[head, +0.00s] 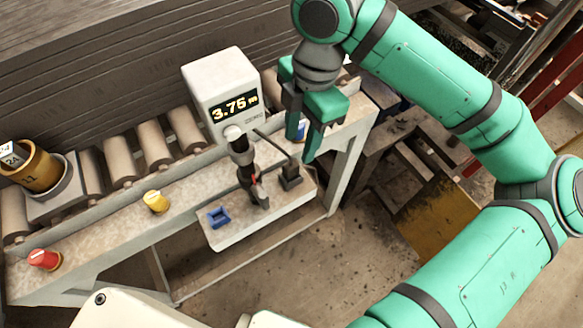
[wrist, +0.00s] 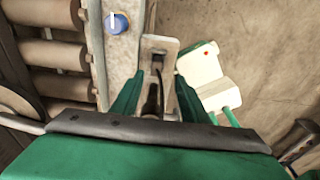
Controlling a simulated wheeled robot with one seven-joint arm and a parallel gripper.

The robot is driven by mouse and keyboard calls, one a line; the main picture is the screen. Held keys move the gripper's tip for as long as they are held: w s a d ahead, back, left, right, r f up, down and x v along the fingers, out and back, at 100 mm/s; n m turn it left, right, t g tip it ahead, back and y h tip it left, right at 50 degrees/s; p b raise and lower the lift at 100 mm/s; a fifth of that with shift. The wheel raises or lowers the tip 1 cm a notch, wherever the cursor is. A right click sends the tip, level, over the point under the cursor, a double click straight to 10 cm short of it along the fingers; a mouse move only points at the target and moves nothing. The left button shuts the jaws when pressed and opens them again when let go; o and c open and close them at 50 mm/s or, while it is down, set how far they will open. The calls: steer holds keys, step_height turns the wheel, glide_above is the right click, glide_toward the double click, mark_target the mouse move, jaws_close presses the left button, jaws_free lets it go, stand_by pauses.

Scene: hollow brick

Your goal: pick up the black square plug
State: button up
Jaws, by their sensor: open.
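The black square plug (head: 290,178) sits on the right part of a pale shelf (head: 225,238) in the head view, with a dark cable running up from it. My gripper (head: 302,138) hangs above and slightly right of the plug in that view, apart from it, with its fingers pointing down. In the wrist view my gripper (wrist: 158,84) shows its two green fingers spread, with a pale and dark shape between them. I cannot tell whether the plug is part of that shape. I see nothing held.
A white display box (head: 222,92) reading 3.75 and a dark handheld tool (head: 245,165) stand left of the plug. A blue clip (head: 218,217) is on the shelf. Yellow (head: 156,201), red (head: 44,260) and blue (wrist: 117,22) knobs line the conveyor's front rail.

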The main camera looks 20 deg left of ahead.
mark_target(291, 164)
steer(key=shift+s+a+f, duration=0.15)
steer(key=shift+a+f, duration=0.1)
steer(key=shift+f, duration=1.45)
steer(key=shift+s+a+f, duration=0.2)
steer(key=shift+a+f, duration=0.1)
steer(key=shift+f, duration=1.4)
steer(key=shift+s+a+f, duration=0.15)
steer(key=shift+a+f, duration=0.1)
steer(key=shift+f, duration=1.45)
jaws_close()
